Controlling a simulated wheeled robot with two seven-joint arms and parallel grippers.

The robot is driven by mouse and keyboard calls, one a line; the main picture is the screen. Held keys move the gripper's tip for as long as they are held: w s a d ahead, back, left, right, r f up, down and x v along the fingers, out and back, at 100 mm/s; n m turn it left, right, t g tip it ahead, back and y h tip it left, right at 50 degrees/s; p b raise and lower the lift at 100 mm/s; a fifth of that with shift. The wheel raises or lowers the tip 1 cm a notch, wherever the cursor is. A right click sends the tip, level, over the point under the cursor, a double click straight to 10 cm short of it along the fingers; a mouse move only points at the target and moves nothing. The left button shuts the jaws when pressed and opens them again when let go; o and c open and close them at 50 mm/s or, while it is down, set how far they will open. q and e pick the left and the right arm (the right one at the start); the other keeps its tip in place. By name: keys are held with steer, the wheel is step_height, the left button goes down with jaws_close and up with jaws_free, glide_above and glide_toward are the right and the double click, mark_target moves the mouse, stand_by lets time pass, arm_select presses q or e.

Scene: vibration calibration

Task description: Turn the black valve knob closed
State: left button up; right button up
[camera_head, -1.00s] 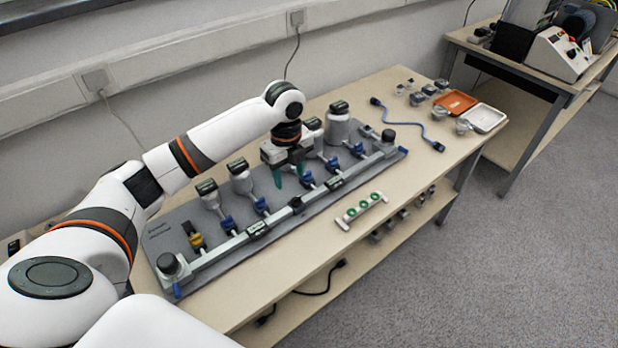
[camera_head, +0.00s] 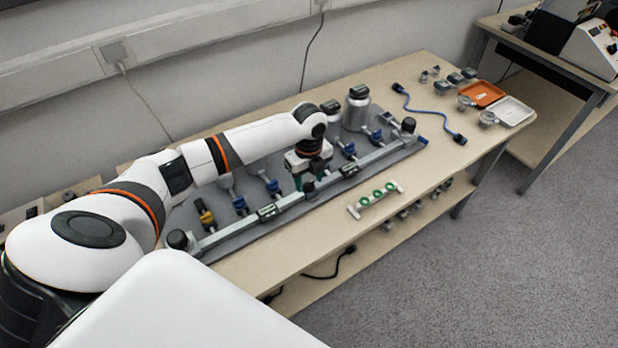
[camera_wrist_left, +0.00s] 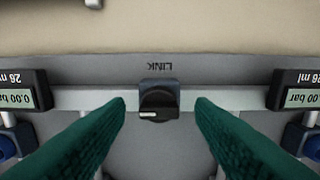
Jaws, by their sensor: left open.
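The black valve knob (camera_wrist_left: 158,104) sits on the pale rail below the word LINK in the left wrist view, with a light mark on its face. In the head view the knob (camera_head: 308,188) shows at the middle of the rail, just below my left gripper (camera_head: 308,180). My left gripper, also in the left wrist view (camera_wrist_left: 161,104), is open. Its green fingers are on either side of the knob, with a visible gap on each side. My right gripper is not in view.
Digital gauges (camera_wrist_left: 20,97) flank the knob along the rail. Blue-handled valves (camera_head: 273,186) and metal vessels (camera_head: 357,106) stand behind it on the grey board (camera_head: 225,241). A holder with green rings (camera_head: 376,198) lies in front. Orange (camera_head: 482,94) and white (camera_head: 512,112) trays are far right.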

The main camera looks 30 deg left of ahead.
arm_select(q)
steer(key=shift+f, duration=0.2)
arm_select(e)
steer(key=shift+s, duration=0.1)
arm_select(q)
steer(key=c, duration=1)
steer(key=shift+o, duration=0.2)
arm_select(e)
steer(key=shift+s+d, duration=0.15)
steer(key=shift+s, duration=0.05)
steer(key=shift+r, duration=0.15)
